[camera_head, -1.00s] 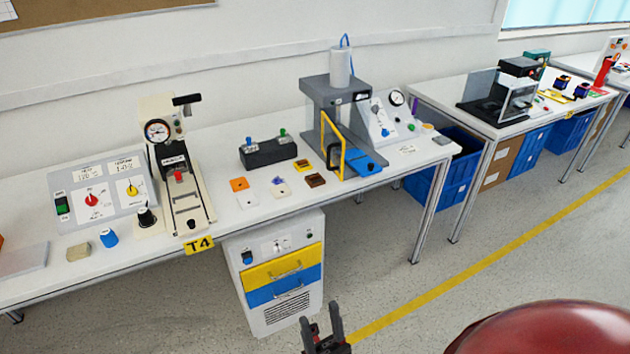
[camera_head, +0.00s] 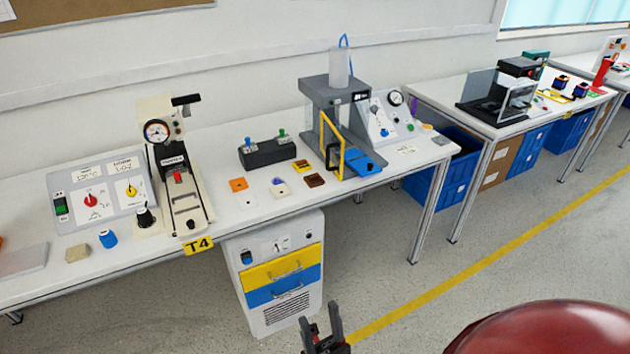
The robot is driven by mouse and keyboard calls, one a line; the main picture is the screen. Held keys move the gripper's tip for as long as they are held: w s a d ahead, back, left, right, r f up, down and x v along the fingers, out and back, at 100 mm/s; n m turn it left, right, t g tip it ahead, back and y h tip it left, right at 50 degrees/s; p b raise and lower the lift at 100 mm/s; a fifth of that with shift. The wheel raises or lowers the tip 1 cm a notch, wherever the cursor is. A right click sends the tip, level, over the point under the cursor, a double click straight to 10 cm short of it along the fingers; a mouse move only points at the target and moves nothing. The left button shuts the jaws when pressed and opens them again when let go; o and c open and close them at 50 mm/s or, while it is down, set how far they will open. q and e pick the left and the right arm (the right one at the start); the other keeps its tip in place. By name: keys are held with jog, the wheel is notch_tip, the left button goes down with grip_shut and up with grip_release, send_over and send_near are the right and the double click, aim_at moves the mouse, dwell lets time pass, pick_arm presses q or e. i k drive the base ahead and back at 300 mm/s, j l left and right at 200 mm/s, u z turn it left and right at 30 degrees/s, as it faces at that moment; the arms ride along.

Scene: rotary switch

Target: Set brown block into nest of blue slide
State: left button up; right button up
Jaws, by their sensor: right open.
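The brown block (camera_head: 314,180) lies on the white table, in front of the press and to the left of the blue slide (camera_head: 366,166). The nest is too small to make out clearly. My right gripper (camera_head: 320,322) is open and empty at the bottom edge of the view, low in front of the table and well apart from the block. My left gripper is not in view.
A drawer cabinet (camera_head: 272,270) stands under the table.

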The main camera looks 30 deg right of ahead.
aim_at(361, 164)
jog(key=i+j, duration=0.35)
jog(key=i, duration=0.2)
jog(key=i+j+z, duration=0.1)
jog(key=i+j, duration=0.2)
jog(key=i, duration=0.2)
